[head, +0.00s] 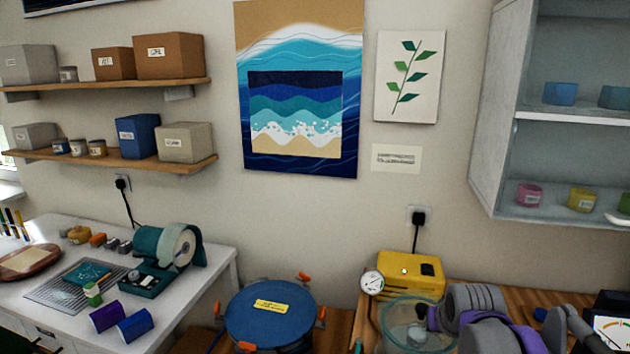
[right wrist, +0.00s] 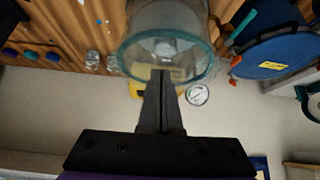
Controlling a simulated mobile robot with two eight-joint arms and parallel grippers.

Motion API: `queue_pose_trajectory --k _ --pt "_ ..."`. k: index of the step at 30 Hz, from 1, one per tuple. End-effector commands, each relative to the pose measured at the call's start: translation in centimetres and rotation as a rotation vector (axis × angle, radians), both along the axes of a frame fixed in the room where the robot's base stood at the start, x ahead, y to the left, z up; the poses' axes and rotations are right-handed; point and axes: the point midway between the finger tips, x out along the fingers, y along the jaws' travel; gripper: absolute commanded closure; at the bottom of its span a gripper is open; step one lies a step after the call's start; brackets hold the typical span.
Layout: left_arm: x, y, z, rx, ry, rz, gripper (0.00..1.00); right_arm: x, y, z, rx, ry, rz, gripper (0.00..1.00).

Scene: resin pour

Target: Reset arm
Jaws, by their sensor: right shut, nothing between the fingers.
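My right arm (head: 475,310), grey and purple, shows at the lower right of the head view over the wooden counter. It partly hides a clear glass vessel (head: 402,318). In the right wrist view my right gripper (right wrist: 162,78) has its two dark fingers together with nothing between them. The fingertips overlap the rim of the glass vessel (right wrist: 150,20) in that picture; I cannot tell whether they touch it. My left gripper is not in the head view.
A blue-lidded pot (head: 268,318) with orange clamps stands left of the glass vessel. A yellow box (head: 412,272) and a round gauge (head: 372,283) are behind the vessel. A white cabinet (head: 497,120) hangs at the right. A white table (head: 215,262) with tools is at the left.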

Motion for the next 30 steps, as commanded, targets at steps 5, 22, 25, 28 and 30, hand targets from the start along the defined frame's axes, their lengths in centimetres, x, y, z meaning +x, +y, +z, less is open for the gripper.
queue_pose_trajectory --k 5,22,25,28,30 --pt "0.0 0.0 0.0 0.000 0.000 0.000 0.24 -8.5 3.5 -4.0 0.006 0.040 0.062 1.00" --pt "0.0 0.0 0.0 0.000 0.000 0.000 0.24 -23.8 7.7 -15.2 0.013 0.118 0.178 1.00" --pt "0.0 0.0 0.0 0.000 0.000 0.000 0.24 -23.8 7.7 -15.2 0.013 0.117 0.178 1.00" --pt "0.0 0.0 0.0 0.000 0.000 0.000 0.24 -23.8 7.7 -15.2 0.013 0.117 0.178 1.00" --pt "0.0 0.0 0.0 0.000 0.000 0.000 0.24 -23.8 7.7 -15.2 0.013 0.117 0.177 1.00"
